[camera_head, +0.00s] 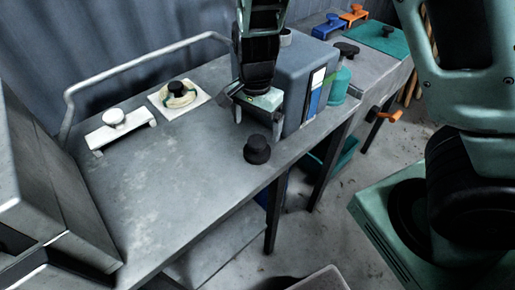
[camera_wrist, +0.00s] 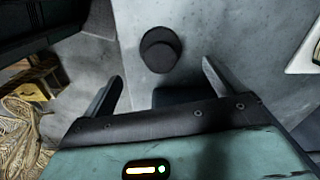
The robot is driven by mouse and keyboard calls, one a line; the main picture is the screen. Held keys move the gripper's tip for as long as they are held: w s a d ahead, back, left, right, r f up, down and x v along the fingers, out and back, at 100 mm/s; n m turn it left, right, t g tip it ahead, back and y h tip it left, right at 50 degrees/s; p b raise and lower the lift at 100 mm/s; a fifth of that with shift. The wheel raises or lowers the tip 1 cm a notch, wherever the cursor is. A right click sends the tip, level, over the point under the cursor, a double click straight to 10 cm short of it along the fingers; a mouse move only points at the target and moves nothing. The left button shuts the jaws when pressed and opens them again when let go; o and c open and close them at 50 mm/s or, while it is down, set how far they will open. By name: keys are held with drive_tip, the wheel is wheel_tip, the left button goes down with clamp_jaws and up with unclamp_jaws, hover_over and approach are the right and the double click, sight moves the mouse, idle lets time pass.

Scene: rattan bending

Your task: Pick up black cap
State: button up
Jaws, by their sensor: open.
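The black cap (camera_head: 257,149) stands on the grey metal table (camera_head: 150,190) near its front edge, with nothing on it. It also shows in the wrist view (camera_wrist: 160,49), beyond and between my two fingertips and apart from them. My gripper (camera_head: 257,118) hangs above the table, just behind the cap in the head view. In the wrist view my gripper (camera_wrist: 162,78) has its fingers spread apart with nothing between them.
A grey-blue box (camera_head: 290,70) stands close to the right of my gripper, with a teal bottle (camera_head: 339,84) beside it. A white fixture (camera_head: 115,125) and a white plate (camera_head: 192,107) with a yellowish ring lie to the left. The table's left front is clear.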

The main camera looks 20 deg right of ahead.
sight(257, 140)
wheel_tip(257, 140, down, 4)
drive_tip(key=f, duration=0.5)
drive_tip(key=shift+w+d+f, duration=0.1)
drive_tip(key=shift+d, duration=0.1)
drive_tip(key=c, duration=1.2)
drive_tip(key=shift+o, duration=0.2)
